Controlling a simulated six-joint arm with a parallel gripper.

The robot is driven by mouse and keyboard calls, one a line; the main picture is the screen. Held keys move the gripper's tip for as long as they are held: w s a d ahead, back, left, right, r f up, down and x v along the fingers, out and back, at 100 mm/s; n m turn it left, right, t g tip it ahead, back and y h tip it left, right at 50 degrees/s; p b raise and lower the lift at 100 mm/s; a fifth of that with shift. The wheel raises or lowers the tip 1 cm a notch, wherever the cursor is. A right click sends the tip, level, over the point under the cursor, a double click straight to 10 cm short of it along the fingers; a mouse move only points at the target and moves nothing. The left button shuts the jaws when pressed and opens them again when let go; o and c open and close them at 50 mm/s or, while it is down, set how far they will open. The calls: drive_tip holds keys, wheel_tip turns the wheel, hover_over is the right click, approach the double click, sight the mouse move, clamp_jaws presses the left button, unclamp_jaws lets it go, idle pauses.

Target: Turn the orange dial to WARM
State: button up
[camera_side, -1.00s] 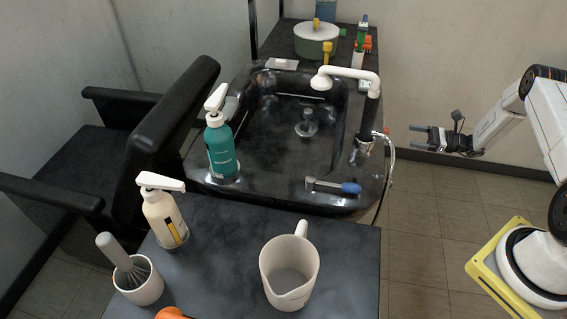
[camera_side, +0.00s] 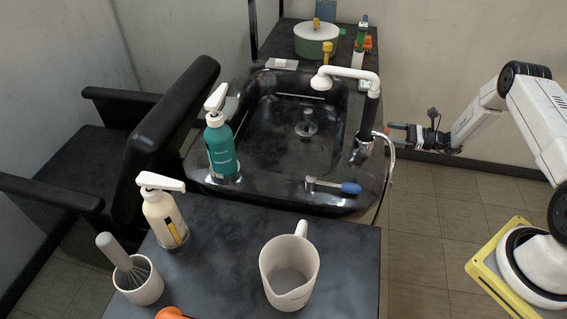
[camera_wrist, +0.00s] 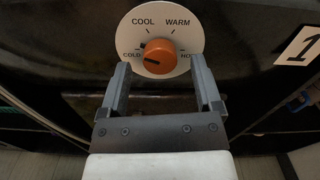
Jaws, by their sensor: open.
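The orange dial (camera_wrist: 160,56) sits in the middle of a round white plate (camera_wrist: 133,30) marked COLD, COOL, WARM and HOT. A dark mark on the dial's left side appears to point toward COLD. My gripper (camera_wrist: 162,74) is open in the wrist view, with one finger on each side of the dial's lower part. In the side view my gripper (camera_side: 398,133) is at the right side of the basin, near the tap. The dial's face is not visible in the side view.
The black basin (camera_side: 265,185) has a white tap (camera_side: 350,73), a curved hose (camera_side: 392,160) close to my gripper and a blue-handled lever (camera_side: 350,188). A white label with a 1 (camera_wrist: 300,45) is right of the dial.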

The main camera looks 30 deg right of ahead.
drive_tip(key=shift+w+a, duration=0.4)
drive_tip(key=shift+w, duration=0.05)
clamp_jaws()
drive_tip(key=shift+m, duration=0.4)
drive_tip(key=m, duration=1.8)
drive_tip(key=shift+m, duration=0.4)
